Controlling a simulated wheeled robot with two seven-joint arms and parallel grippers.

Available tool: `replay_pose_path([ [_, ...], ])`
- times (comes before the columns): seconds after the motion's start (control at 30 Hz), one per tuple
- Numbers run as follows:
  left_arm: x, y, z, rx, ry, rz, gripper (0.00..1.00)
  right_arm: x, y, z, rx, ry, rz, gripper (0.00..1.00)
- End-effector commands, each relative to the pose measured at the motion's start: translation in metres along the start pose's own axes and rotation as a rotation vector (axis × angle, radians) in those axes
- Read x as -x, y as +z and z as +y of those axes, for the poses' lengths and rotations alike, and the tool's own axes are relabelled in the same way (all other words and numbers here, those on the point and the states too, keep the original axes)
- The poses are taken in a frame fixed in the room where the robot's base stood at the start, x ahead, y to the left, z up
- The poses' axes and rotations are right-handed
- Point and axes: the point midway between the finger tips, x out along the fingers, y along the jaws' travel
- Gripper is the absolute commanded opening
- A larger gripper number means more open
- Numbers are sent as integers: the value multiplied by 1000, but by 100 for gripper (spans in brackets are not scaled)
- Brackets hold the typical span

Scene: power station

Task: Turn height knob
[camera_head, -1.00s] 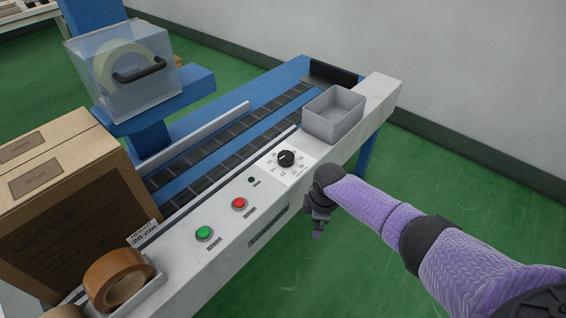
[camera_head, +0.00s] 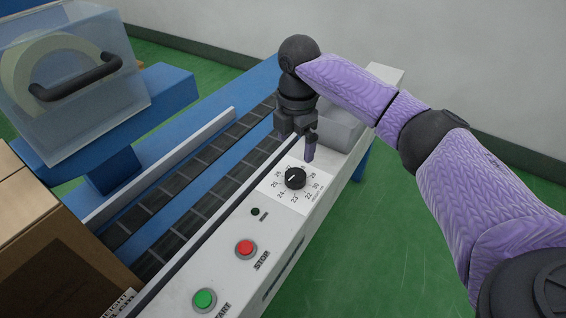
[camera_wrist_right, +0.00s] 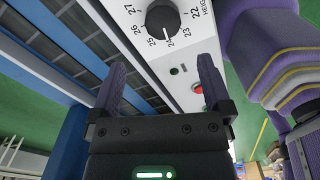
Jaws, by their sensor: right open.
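The black height knob (camera_head: 295,178) sits on a white numbered dial plate (camera_head: 272,191) on the machine's white side panel. In the right wrist view the knob (camera_wrist_right: 162,19) is at the top, beyond the fingertips, and its white pointer line is near 24. My right gripper (camera_head: 309,152) is above the panel, just behind the knob in the head view. In the right wrist view my right gripper (camera_wrist_right: 160,72) shows its two purple fingers apart with nothing between them. The knob is not touched. My left gripper is not in view.
A red stop button (camera_head: 246,249) and a green start button (camera_head: 204,300) are on the same panel. A cardboard box (camera_head: 45,250) and a tape unit with a clear cover (camera_head: 75,75) are at left.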

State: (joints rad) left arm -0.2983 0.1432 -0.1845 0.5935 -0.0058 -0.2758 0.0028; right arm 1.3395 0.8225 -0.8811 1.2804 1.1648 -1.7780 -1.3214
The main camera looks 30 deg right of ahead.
Motion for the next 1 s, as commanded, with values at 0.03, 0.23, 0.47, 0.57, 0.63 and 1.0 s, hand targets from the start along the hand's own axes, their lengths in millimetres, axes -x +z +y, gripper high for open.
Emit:
replay_pose_path([
  [0.03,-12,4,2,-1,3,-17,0,-20,0,0,-1,-9,0,100],
  [0.23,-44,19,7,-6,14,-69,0,-72,0,0,0,-12,-1,100],
  [0.47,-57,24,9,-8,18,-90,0,-94,0,0,-2,-4,-1,100],
  [0.57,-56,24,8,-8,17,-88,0,-93,0,0,-2,-1,-1,100],
  [0.63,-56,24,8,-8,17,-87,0,-92,0,0,-2,-1,-1,100],
  [1.0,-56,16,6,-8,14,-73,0,-92,0,0,-2,-1,-1,39],
])
